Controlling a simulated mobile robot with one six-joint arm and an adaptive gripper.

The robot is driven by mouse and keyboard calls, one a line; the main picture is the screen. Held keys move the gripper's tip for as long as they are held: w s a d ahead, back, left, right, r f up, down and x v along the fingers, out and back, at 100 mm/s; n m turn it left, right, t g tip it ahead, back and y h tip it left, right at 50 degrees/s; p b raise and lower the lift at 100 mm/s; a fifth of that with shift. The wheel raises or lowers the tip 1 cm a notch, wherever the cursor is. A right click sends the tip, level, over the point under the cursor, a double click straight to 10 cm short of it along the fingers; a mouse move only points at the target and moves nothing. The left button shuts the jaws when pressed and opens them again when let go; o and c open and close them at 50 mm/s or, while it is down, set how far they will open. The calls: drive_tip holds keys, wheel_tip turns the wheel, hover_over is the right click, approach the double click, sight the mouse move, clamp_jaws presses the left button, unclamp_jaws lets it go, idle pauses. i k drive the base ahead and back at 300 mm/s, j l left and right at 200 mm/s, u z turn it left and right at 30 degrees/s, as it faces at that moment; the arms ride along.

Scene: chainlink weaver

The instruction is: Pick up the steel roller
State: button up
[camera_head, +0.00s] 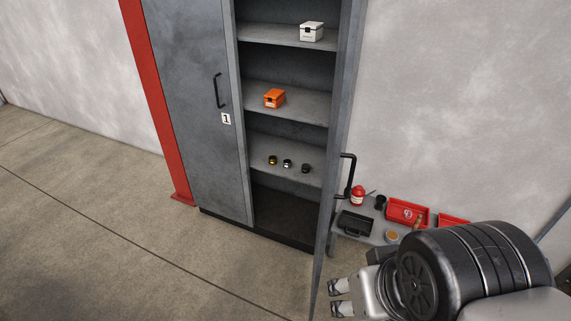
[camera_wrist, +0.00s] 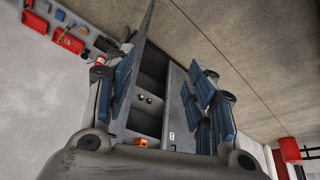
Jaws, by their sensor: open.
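Three small rollers stand in a row on a lower shelf of the open grey cabinet in the head view. The middle one, with a silvery face, looks like the steel roller (camera_head: 287,163). A brass-coloured roller (camera_head: 272,160) is left of it and a dark roller (camera_head: 305,168) is right of it. My gripper (camera_head: 338,298) is open and empty, outside the cabinet, at the lower right beyond the open door. In the wrist view my gripper (camera_wrist: 165,88) has its fingers wide apart, with the cabinet seen between them; the rollers there are too small to tell apart.
The open right door (camera_head: 338,130) stands between my gripper and the shelves. An orange box (camera_head: 274,98) and a white box (camera_head: 312,32) sit on higher shelves. A side bench (camera_head: 352,211) holds red bins (camera_head: 407,213) and a black tray (camera_head: 355,223). Floor at left is clear.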

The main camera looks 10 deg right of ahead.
sight(287, 163)
drive_tip(key=i+j+z, duration=0.15)
drive_tip(key=i+j, duration=0.15)
drive_tip(key=i+j+z, duration=0.2)
drive_tip(key=j, duration=0.3)
drive_tip(key=i+j+z, duration=0.15)
drive_tip(key=i+j, duration=0.15)
drive_tip(key=j, duration=0.15)
drive_tip(key=i+j+z, duration=0.1)
drive_tip(key=i+j, duration=0.15)
drive_tip(key=i+j+z, duration=0.15)
drive_tip(key=j, duration=0.3)
drive_tip(key=i+j+z, duration=0.1)
drive_tip(key=i+j, duration=0.15)
drive_tip(key=i+j+z, duration=0.15)
drive_tip(key=j, duration=0.35)
drive_tip(key=i, duration=0.25)
